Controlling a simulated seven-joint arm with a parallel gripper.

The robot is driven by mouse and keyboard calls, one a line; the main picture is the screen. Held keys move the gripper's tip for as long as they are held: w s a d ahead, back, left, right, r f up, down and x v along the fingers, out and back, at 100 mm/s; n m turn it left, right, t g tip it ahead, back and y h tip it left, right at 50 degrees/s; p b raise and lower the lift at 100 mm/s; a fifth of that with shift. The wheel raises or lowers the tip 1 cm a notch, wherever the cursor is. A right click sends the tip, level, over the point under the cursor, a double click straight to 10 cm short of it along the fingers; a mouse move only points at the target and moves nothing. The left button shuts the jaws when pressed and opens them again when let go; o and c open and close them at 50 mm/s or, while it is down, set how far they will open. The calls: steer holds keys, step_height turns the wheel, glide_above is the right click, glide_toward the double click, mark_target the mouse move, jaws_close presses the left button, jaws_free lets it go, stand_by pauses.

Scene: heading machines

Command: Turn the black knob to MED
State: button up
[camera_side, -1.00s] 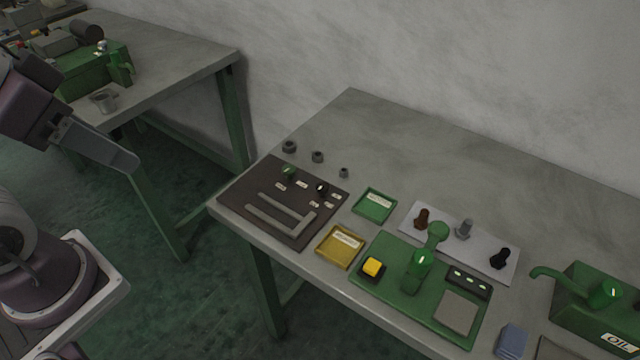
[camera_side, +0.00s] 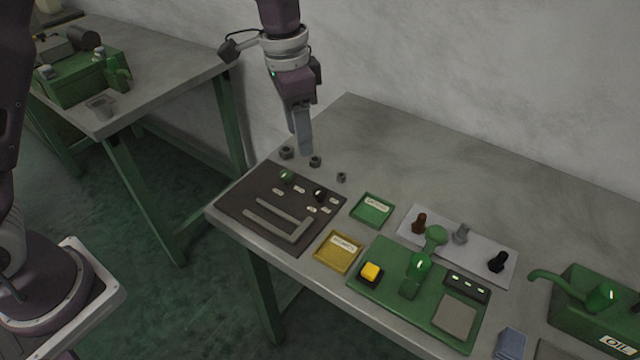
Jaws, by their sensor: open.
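The black knob (camera_side: 319,194) sits on the right part of the dark panel (camera_side: 235,203), at the near left of the table. Small white labels (camera_side: 311,209) lie around it, too small to read. A green knob (camera_side: 286,176) is on the same panel to its left. My gripper (camera_side: 305,150) points down above the back of the panel, close to the loose nuts in the picture and apart from the black knob. It is seen edge-on, its fingers overlapping, with nothing visible between them.
Several nuts (camera_side: 342,177) lie behind the panel. A green tray (camera_side: 372,210), a yellow tray (camera_side: 338,252) and a green plate with a yellow button (camera_side: 371,272) are to the right. An oil can (camera_side: 590,300) is far right. The table's back is clear.

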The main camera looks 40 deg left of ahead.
steer(key=m, duration=0.2)
glide_above(320, 190)
steer(key=shift+g+y, duration=0.3)
steer(key=shift+g, duration=0.1)
step_height(320, 190, down, 8)
steer(key=shift+f, duration=0.15)
step_height(320, 190, down, 7)
steer(key=shift+r, duration=0.2)
jaws_close()
